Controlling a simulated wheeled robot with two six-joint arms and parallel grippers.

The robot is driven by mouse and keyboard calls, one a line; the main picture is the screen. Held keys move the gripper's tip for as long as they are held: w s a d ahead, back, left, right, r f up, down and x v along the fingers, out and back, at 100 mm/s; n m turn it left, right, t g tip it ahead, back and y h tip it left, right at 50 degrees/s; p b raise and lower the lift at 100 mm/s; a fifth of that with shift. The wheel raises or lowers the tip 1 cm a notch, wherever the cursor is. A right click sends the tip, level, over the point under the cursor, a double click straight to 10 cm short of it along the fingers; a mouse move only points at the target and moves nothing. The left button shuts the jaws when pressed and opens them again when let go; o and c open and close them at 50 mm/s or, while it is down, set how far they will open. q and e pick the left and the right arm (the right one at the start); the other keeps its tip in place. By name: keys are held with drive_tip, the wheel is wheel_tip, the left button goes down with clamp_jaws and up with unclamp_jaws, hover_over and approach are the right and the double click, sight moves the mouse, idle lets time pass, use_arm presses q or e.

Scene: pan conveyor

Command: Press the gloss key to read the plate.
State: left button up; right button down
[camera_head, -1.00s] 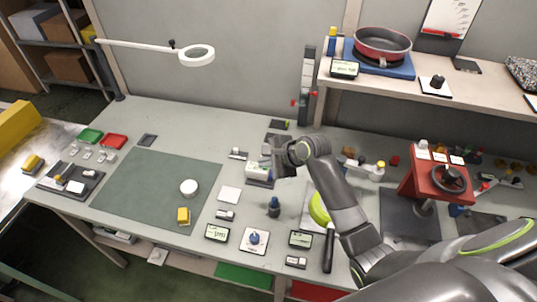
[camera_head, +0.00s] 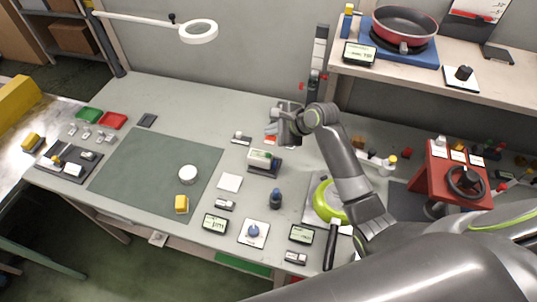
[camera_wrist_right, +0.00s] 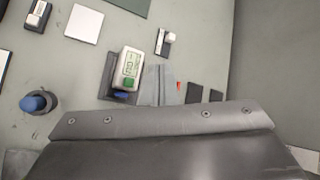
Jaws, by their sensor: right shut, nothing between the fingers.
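A small white meter with a green screen (camera_head: 263,155) sits on a dark base near the table's middle. A flat white square plate (camera_head: 229,182) lies in front of the meter. The key lettering is too small to read. My left gripper is out of view.
A green mat (camera_head: 150,170) with a white round puck (camera_head: 188,174) lies left. A red stand (camera_head: 455,178) is farther right. A grey post (camera_head: 317,70) rises behind.

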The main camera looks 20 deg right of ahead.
drive_tip(key=f+b, duration=0.2)
drive_tip(key=b, duration=0.5)
hover_over(268, 155)
drive_tip(key=d, duration=0.1)
drive_tip(key=f, duration=0.3)
drive_tip(key=shift+s+f, duration=0.3)
drive_tip(key=shift+f, duration=1.3)
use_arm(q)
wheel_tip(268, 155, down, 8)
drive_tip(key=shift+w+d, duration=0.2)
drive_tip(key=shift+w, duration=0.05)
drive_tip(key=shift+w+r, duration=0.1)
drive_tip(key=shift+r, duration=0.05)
use_arm(e)
drive_tip(key=shift+f, duration=0.4)
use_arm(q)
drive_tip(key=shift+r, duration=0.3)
use_arm(e)
drive_tip(key=shift+f, duration=0.6)
use_arm(q)
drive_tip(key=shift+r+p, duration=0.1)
drive_tip(key=shift+p, duration=0.2)
